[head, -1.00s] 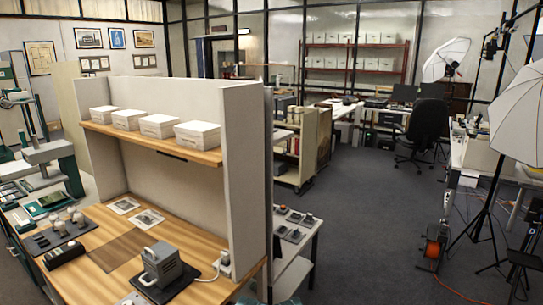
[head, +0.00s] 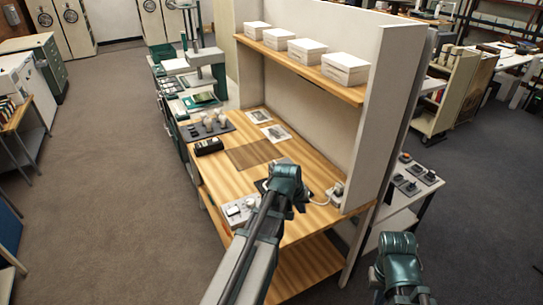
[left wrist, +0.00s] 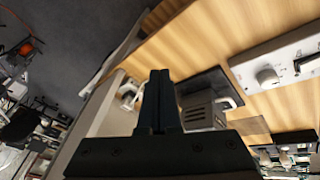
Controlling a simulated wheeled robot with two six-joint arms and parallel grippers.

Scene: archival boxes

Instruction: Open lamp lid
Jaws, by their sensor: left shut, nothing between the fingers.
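The lamp (left wrist: 198,117) is a grey vented housing with a pale curved handle (left wrist: 235,94). It stands on a black mat (left wrist: 203,84) on the wooden bench. In the left wrist view it is partly hidden behind my gripper; its lid cannot be made out clearly. In the head view my left arm covers nearly all of it. My left gripper (left wrist: 160,76) has its dark fingers together, empty, and appears in front of the lamp in the wrist view, with no clear contact. My right arm shows at the lower right of the head view, its fingers unseen.
A white control box with knobs (head: 238,211) sits at the bench's front edge. A socket block (head: 338,189) with a pale cable is at right. White archival boxes (head: 345,67) line the shelf above. A tall side panel (head: 378,110) bounds the bench at right.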

